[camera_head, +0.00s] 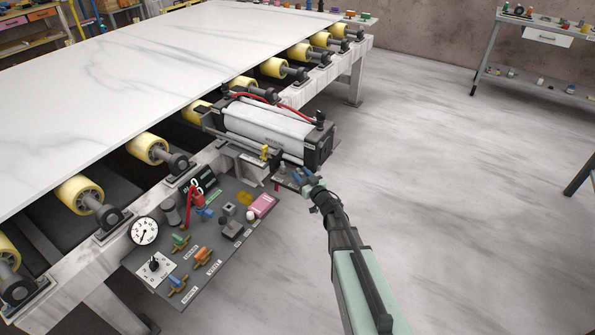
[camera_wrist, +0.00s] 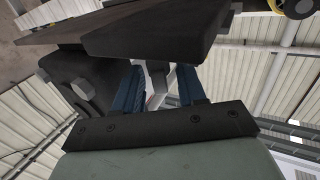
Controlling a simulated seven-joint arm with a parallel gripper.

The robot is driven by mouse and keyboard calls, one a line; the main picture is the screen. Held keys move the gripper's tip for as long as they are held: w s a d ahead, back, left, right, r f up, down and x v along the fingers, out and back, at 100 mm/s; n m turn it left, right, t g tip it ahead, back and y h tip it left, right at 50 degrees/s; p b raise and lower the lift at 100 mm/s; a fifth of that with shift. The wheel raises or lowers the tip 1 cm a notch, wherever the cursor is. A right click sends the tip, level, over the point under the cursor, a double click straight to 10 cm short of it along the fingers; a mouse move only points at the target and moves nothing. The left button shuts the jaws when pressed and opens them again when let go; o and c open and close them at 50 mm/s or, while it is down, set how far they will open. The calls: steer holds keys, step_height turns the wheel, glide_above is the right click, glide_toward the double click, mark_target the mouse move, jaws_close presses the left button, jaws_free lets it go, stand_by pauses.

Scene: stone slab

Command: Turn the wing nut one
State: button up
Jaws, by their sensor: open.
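My gripper (camera_head: 303,177) is beside the front end of the roller unit, at the far right corner of the control panel. In the wrist view its two blue fingers (camera_wrist: 160,88) stand apart, below a dark plate (camera_wrist: 150,30). A small pale grey metal piece (camera_wrist: 156,78) shows between the fingers, with visible gaps beside it. It may be the wing nut, but its shape is partly hidden by the plate and I cannot tell. I cannot make out contact. In the head view the wing nut is too small or hidden to tell.
The control panel (camera_head: 225,262) carries a dial gauge (camera_head: 144,231), several coloured handles and a pink block (camera_head: 263,205). A hex bolt head (camera_wrist: 80,90) is near my fingers. Open floor lies right.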

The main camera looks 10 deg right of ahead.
mark_target(297, 169)
steer(key=shift+x, duration=1.7)
jaws_close()
